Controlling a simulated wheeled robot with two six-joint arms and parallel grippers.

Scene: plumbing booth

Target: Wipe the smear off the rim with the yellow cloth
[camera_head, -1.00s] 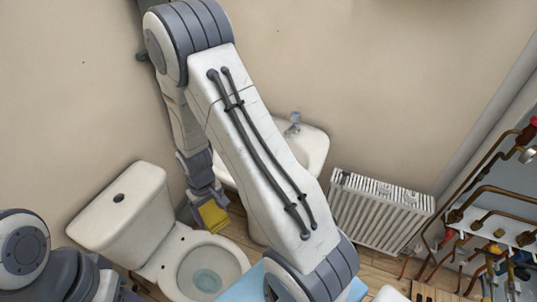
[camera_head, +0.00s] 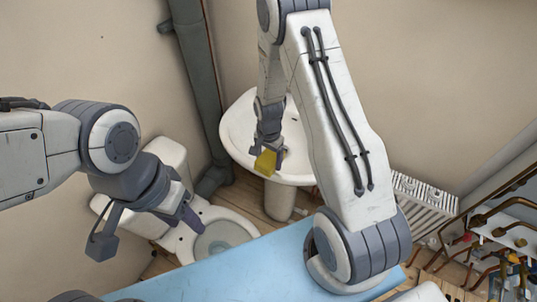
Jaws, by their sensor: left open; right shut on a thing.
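My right gripper (camera_head: 267,148) is shut on the yellow cloth (camera_head: 265,163), which hangs in front of the white washbasin (camera_head: 236,132) near its front rim. I cannot tell whether the cloth touches the basin. The white toilet (camera_head: 240,218) stands below and to the left, its seat raised or absent and its bowl rim partly showing. My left gripper (camera_head: 148,232) is open and empty, its fingers apart over the left side of the toilet, hiding part of the rim and cistern. I cannot make out a smear on either rim.
A light blue surface (camera_head: 235,272) fills the lower middle. A white radiator (camera_head: 425,198) stands on the right behind my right arm. Copper pipes (camera_head: 505,215) are at the far right. A grey vertical pipe (camera_head: 196,75) runs down the wall. Wooden floor shows between the fixtures.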

